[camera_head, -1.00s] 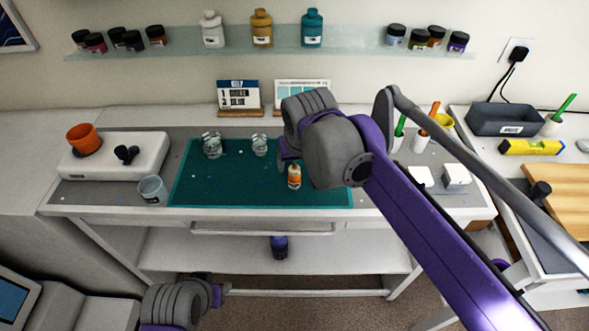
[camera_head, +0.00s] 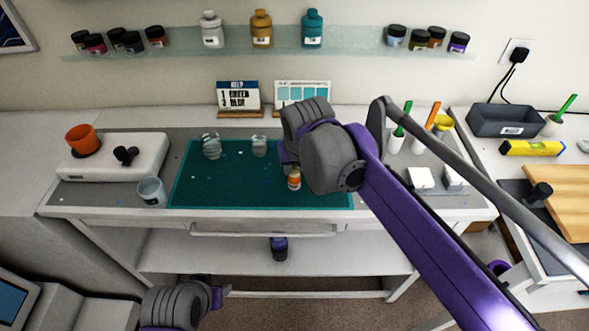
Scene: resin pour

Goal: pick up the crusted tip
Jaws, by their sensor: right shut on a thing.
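A small orange bottle with a white band (camera_head: 294,182) stands near the front right of the green mat (camera_head: 230,185). My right gripper (camera_head: 287,164) is right at the bottle's top, pointing down. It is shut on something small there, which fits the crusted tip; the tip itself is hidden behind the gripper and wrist. My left gripper (camera_head: 222,293) is low in front of the bench, far from the bottle, and its fingers are too hidden to read.
Two clear cups (camera_head: 212,147) stand at the mat's back, and another cup (camera_head: 151,190) stands left of it. A white box with an orange cup (camera_head: 82,138) is at far left. White blocks (camera_head: 420,178) lie on the right. The mat's left front is clear.

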